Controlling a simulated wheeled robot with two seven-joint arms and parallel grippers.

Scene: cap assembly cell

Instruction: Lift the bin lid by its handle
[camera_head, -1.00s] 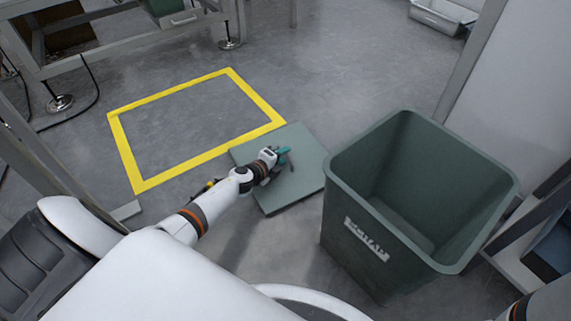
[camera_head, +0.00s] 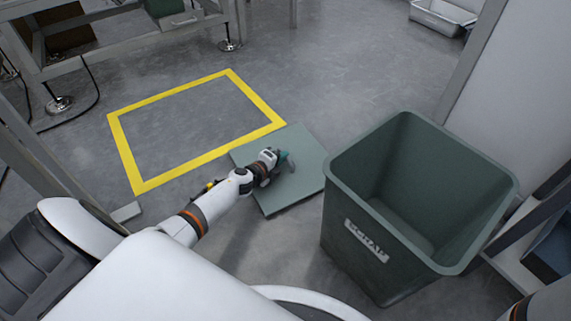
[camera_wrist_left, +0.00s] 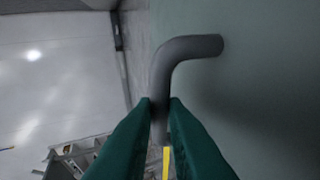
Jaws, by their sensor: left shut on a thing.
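The bin lid (camera_head: 299,195) is a flat grey-green square plate, left of the green scrap bin (camera_head: 352,263) in the head view. My left gripper (camera_head: 284,160) is at the lid's handle. In the left wrist view the dark grey bent handle (camera_wrist_left: 192,46) rises from the lid's face (camera_wrist_left: 260,60), and the green fingers of my left gripper (camera_wrist_left: 160,108) are shut on it. Whether the lid touches the floor is hard to tell. The bin stands open and looks empty. My right gripper is not in view.
A yellow taped rectangle (camera_head: 186,158) marks bare floor behind and left of the lid. A metal table frame (camera_head: 130,35) stands at the far left. A grey tray (camera_head: 443,16) lies at the back right. A pale panel (camera_head: 525,90) stands behind the bin.

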